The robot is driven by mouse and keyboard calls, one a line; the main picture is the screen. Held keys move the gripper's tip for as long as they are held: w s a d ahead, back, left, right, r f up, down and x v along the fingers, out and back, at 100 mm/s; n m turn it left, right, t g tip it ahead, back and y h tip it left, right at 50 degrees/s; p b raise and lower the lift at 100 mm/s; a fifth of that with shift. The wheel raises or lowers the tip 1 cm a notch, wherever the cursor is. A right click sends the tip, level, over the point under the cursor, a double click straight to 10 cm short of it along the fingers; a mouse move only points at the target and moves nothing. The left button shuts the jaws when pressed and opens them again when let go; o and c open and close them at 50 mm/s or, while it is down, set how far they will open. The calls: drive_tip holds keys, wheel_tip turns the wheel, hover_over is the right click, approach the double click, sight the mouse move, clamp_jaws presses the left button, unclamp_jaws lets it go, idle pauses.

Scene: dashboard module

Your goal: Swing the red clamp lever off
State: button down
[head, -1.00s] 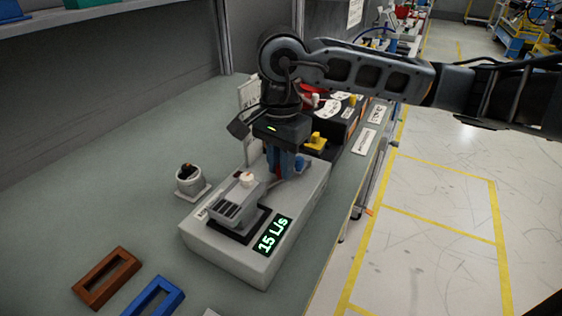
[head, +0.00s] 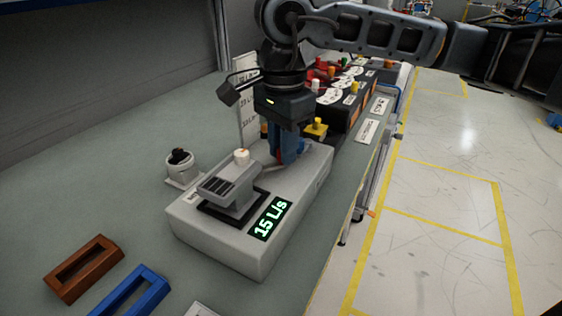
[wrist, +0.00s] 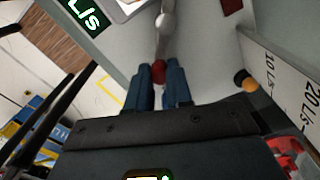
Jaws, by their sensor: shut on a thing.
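The clamp lever shows in the wrist view as a pale grey arm with a red knob (wrist: 158,72) at its near end. My gripper (wrist: 160,85) has its blue fingers on either side of the red knob and is shut on it. In the head view my gripper (head: 288,155) points down at the far part of the light grey module (head: 220,240). The module's display (head: 270,219) reads 15 L/s.
Brown (head: 83,268) and blue (head: 130,292) frames lie at the front left. A flow scale plate (wrist: 290,85) and a dark control box (head: 345,105) stand beyond.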

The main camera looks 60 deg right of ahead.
drive_tip(key=m+b, duration=0.1)
drive_tip(key=b, duration=0.1)
drive_tip(key=s+a+m+b, duration=0.1)
drive_tip(key=m+b, duration=0.1)
drive_tip(key=b, duration=0.1)
drive_tip(key=m+b, duration=0.2)
drive_tip(key=b, duration=0.1)
drive_tip(key=shift+s+a+f, duration=0.2)
drive_tip(key=shift+a+f, duration=0.1)
drive_tip(key=shift+f, duration=0.1)
drive_tip(key=m+b, duration=0.1)
drive_tip(key=a+m+b, duration=0.1)
drive_tip(key=b, duration=0.1)
drive_tip(key=shift+s+r, duration=0.1)
drive_tip(key=shift+s, duration=0.05)
drive_tip(key=shift+s+a+r+m+b, duration=0.1)
drive_tip(key=shift+a+m+b, duration=0.15)
drive_tip(key=shift+m+b, duration=0.45)
drive_tip(key=shift+a+r+m+b, duration=0.1)
drive_tip(key=shift+a+m+b, duration=0.15)
drive_tip(key=shift+m+b, duration=0.45)
drive_tip(key=c, duration=1)
unclamp_jaws()
drive_tip(key=shift+r, duration=0.1)
drive_tip(key=shift+r+p, duration=0.75)
drive_tip(key=shift+r, duration=3.15)
